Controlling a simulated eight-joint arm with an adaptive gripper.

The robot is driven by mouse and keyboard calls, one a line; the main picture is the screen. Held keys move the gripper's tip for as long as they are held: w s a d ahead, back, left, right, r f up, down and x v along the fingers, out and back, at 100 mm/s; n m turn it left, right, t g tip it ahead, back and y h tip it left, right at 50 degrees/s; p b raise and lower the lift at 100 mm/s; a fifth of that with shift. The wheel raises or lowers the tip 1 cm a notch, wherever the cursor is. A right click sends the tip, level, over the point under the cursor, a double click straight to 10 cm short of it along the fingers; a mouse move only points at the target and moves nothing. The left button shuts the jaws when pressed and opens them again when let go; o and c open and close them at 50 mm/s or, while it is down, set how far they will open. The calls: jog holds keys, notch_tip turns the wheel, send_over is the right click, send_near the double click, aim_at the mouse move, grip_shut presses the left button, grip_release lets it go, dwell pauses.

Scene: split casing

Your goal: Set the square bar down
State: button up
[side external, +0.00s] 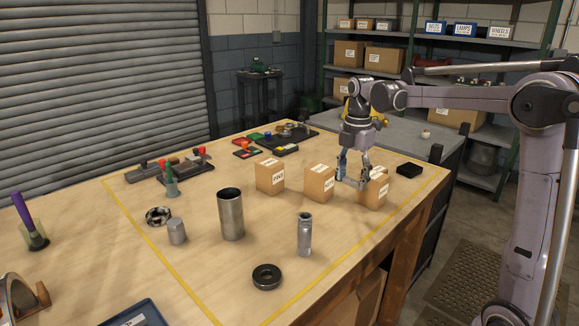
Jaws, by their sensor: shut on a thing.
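My gripper (352,178) points down at the right part of the wooden table, among the cardboard boxes. It is shut on a small grey piece, which I take to be the square bar (350,184). The piece is small and partly hidden by the fingers, so its shape is hard to make out. It shows in front of the gap between the middle box (319,184) and the right box (374,192). I cannot tell whether it touches the table or a box.
A third box (270,177) stands to the left. A tall metal cylinder (231,214), a grey fitting (305,234) and a black ring (267,276) stand nearer. A black block (410,170) lies at right.

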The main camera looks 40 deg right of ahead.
jog(key=w+a+n, duration=0.1)
jog(key=w+a, duration=0.5)
jog(key=w, duration=0.6)
send_over(261, 218)
notch_tip(261, 218, down, 7)
jog(key=shift+s+f, duration=0.1)
jog(key=shift+f, duration=2)
jog(key=o, duration=1.2)
jog(key=shift+f, duration=0.15)
jog(key=shift+o, duration=0.2)
